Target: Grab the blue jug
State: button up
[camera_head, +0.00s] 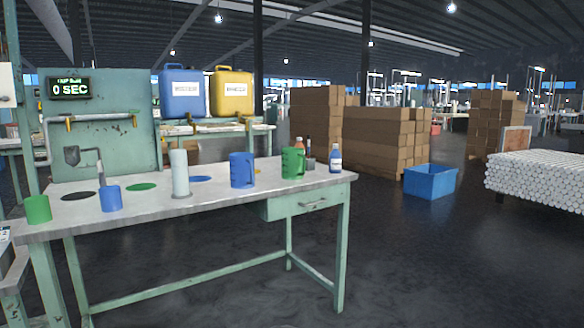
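The blue jug (241,170) stands upright on the workbench (140,203), right of its middle. It has a handle on its right side. Nothing touches it, and nothing stands directly in front of it. My gripper is not in view.
A green jug (292,163) stands right of the blue jug, with small bottles (335,158) beside it. A white cylinder (180,174) stands left of it. A blue cup (111,198) and green cup (38,209) stand near the front left edge.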

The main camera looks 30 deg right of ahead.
aim_at(242, 164)
jog(key=u, duration=0.25)
jog(key=i, duration=1.35)
jog(key=z, duration=0.35)
